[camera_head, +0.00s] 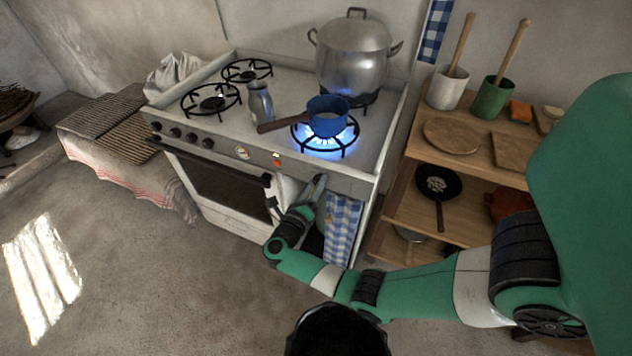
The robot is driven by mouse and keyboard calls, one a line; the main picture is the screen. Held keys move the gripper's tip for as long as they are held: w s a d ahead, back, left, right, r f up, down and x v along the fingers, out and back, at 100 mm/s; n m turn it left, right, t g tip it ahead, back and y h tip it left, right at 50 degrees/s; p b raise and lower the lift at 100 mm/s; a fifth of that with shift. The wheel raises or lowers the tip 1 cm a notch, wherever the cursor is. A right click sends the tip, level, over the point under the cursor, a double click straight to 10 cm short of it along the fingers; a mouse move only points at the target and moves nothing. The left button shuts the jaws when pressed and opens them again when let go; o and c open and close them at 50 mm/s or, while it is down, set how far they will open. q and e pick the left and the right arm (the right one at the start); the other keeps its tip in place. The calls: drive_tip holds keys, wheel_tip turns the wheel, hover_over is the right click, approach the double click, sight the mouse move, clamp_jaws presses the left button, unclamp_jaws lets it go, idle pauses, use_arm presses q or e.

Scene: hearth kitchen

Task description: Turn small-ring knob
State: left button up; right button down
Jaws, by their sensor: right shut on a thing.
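The white stove (225,130) stands in the middle. Several black knobs (191,138) sit on the left part of its front panel, with a white dial (242,152) and a red button (277,160) farther right. My right gripper (320,179) is at the right part of the panel, shut on what seems to be a knob there, which its fingers hide. The front right ring (350,147) burns with a blue flame under a blue saucepan (328,114). My left gripper is not in view.
A large lidded pot (354,55) stands on the back right ring, and a metal moka pot (260,103) stands left of the saucepan. A checked towel (342,230) hangs just below my right gripper. A wooden shelf (404,208) stands to the right.

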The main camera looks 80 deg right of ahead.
drive_tip(key=shift+n+p, duration=0.3)
drive_tip(key=shift+n, duration=0.7)
drive_tip(key=shift+f, duration=0.1)
drive_tip(key=shift+c, duration=1.8)
unclamp_jaws()
drive_tip(key=v, duration=1.1)
drive_tip(key=shift+a, duration=0.3)
drive_tip(key=shift+w+p, duration=0.15)
drive_tip(key=shift+p, duration=0.25)
